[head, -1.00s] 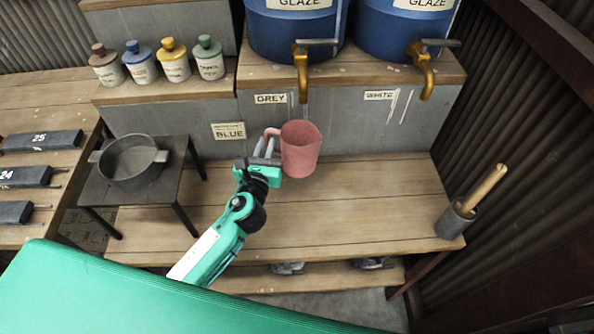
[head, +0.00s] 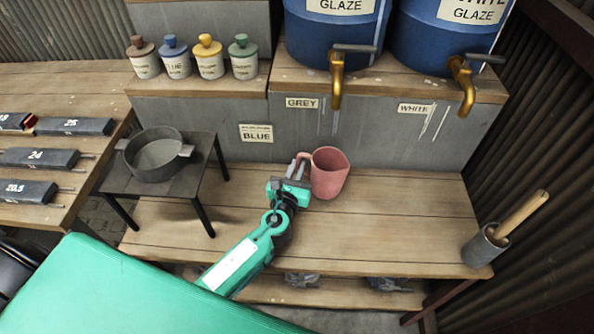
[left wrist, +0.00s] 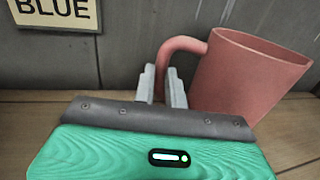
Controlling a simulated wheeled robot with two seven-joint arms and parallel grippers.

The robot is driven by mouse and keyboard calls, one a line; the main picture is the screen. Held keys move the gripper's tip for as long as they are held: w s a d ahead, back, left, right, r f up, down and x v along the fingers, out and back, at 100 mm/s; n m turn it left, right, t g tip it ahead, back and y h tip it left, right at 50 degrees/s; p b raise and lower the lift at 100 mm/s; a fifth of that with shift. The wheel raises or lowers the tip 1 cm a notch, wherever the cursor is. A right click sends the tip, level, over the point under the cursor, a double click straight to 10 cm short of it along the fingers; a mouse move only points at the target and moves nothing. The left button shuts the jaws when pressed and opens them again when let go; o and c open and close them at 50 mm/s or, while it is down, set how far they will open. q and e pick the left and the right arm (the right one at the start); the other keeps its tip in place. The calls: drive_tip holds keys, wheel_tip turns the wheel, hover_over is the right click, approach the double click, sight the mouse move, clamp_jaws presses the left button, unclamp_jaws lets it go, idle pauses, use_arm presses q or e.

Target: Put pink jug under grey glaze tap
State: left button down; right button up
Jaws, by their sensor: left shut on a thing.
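The pink jug (head: 330,173) is upright at the wooden bench, below the grey glaze tap (head: 337,82) and close to the grey board behind. I cannot tell for sure whether its base touches the bench. My left gripper (head: 298,170) is to the left of the jug and shut on its handle. In the left wrist view the fingers (left wrist: 162,86) are at the handle, and the jug body (left wrist: 248,80) leans slightly to the right. The grey tap is a brass spout on the left blue barrel (head: 330,35), above the GREY label (head: 302,102). My right gripper is not in view.
The white glaze tap (head: 463,88) is to the right on another barrel (head: 440,45). A dark pot (head: 153,158) stands on a small table at the left. A grey cup with a wooden pestle (head: 485,247) stands at the bench's right end. The bench (head: 400,220) between is clear.

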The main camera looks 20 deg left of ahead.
use_arm(q)
drive_tip(key=c, duration=1.5)
unclamp_jaws()
drive_tip(key=shift+o, duration=0.2)
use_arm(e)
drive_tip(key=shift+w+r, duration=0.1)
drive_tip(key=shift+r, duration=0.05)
use_arm(q)
drive_tip(key=shift+r, duration=0.1)
drive_tip(key=shift+s, duration=0.2)
drive_tip(key=s, duration=0.4)
drive_tip(key=shift+s+d, duration=0.25)
drive_tip(key=shift+s, duration=0.1)
drive_tip(key=s, duration=0.2)
drive_tip(key=s+b, duration=0.1)
drive_tip(key=s, duration=0.2)
drive_tip(key=shift+s+d, duration=0.2)
drive_tip(key=shift+s, duration=0.15)
drive_tip(key=shift+s+d, duration=0.1)
drive_tip(key=shift+s, duration=0.5)
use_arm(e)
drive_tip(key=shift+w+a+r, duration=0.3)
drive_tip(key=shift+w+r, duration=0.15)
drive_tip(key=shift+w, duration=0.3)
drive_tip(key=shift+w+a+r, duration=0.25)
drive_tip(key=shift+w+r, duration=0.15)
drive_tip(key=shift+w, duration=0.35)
